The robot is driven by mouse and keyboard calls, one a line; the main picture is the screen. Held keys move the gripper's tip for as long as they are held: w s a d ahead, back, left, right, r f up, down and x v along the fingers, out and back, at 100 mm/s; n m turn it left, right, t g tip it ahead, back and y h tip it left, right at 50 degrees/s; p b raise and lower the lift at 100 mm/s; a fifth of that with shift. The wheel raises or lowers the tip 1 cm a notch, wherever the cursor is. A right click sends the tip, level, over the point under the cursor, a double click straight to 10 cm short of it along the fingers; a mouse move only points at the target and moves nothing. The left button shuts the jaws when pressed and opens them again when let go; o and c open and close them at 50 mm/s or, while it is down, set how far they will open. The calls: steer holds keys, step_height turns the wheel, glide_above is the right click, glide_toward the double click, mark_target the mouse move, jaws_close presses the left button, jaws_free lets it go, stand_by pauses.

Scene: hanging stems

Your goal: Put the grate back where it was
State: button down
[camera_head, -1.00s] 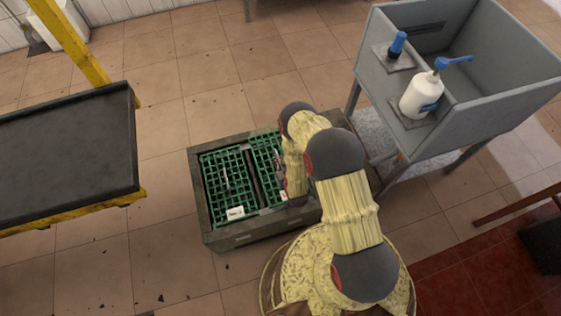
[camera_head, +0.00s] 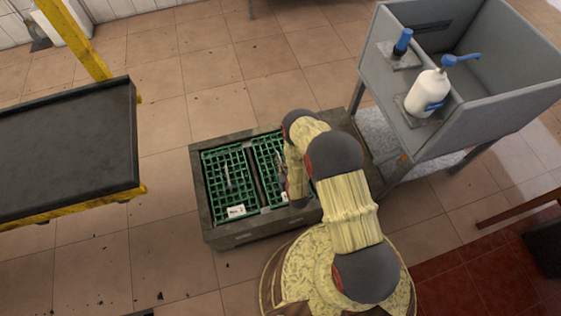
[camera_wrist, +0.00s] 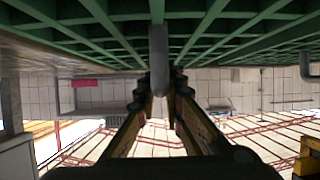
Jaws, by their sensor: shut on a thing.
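Two green grates lie side by side in the top of a dark grey box on the floor in the head view: the left grate (camera_head: 223,190) and the right grate (camera_head: 265,162). Each has a grey handle bar and a white label. My arm covers part of the right grate and hides my gripper there. In the wrist view a green grate (camera_wrist: 90,35) fills the upper part. My gripper (camera_wrist: 158,88) is shut on its grey handle (camera_wrist: 158,50). I cannot tell whether the held grate sits fully down in the box.
The dark box (camera_head: 225,240) has a raised rim around the grates. A grey sink unit (camera_head: 490,85) with a white pump bottle (camera_head: 427,92) stands close on the right. A dark table (camera_head: 65,145) with a yellow frame is on the left. Tiled floor between them is mostly clear.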

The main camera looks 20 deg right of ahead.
steer(key=shift+w, duration=0.15)
steer(key=c, duration=1.9)
jaws_free()
steer(key=shift+f, duration=0.1)
